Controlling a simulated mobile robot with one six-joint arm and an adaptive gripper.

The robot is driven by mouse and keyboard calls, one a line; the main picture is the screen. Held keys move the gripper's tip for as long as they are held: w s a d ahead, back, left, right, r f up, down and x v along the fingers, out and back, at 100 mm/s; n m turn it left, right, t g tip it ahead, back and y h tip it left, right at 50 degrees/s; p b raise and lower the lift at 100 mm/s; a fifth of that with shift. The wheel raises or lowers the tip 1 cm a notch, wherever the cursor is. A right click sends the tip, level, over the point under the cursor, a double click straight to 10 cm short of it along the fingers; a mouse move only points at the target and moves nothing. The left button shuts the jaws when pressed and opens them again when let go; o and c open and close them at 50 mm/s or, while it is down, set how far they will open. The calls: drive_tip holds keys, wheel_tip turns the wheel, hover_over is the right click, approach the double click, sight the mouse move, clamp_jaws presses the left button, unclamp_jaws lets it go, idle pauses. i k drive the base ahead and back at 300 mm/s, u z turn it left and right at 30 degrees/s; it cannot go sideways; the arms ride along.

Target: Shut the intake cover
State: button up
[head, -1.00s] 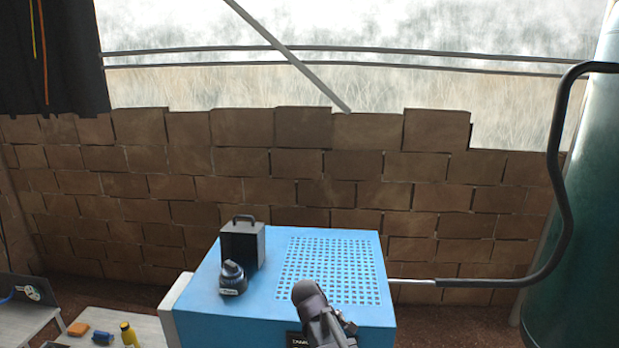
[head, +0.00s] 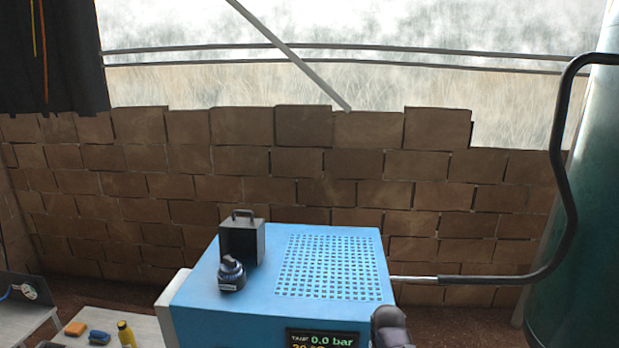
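A blue machine housing (head: 205,292) stands in the lower middle of the head view, with a perforated grille on its top. A dark, upright box-like part with a handle (head: 242,240) stands at the back left of that top. It may be the intake cover, but I cannot tell for sure, nor whether it is open. A small round black fitting (head: 231,274) with a pale label sits just in front of it. Only a dark rounded part of my arm shows at the bottom edge, right of the housing's display. My gripper's fingers are not in view.
The display (head: 320,339) on the housing's front reads 0.0 bar. A black hose (head: 520,281) runs from the housing's right side to a green tank (head: 580,250). Small items, including a yellow bottle (head: 127,335), lie on a low table at lower left. A brick wall stands behind.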

sight(242, 235)
drive_tip(key=z, duration=0.55)
drive_tip(key=k, duration=0.1)
drive_tip(key=u, duration=2.75)
drive_tip(key=i, duration=0.85)
